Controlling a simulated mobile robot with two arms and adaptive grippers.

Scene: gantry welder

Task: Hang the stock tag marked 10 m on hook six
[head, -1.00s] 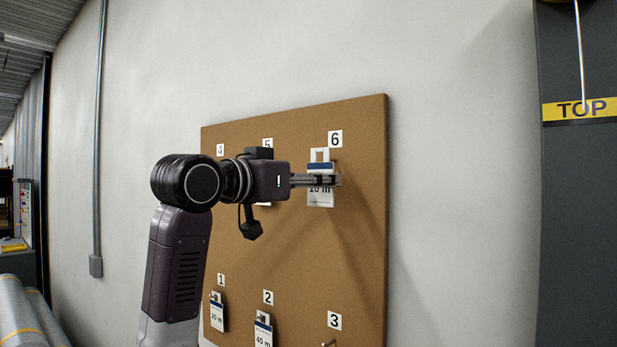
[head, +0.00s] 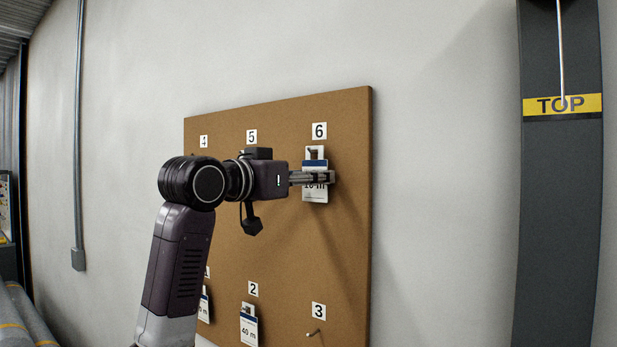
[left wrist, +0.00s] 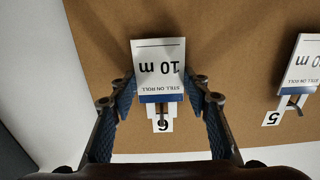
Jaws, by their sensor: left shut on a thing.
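The white 10 m tag (head: 314,193) with a blue band is upright at the board, just below the number 6 label (head: 319,131). My left gripper (head: 318,178) comes in from the left and is shut on the tag across its middle. In the left wrist view the tag (left wrist: 160,62) appears upside down between the fingers (left wrist: 166,98). A dark hook six (left wrist: 163,122) shows within the tag's top loop; I cannot tell whether its tip passes fully through. My right gripper is not in view.
The cork board (head: 345,250) hangs on a pale wall. Another tag (left wrist: 302,62) hangs at hook five, and a 40 m tag (head: 249,328) at hook two. Hook three (head: 313,333) is bare. A dark post (head: 560,200) stands at the right, clear of the board.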

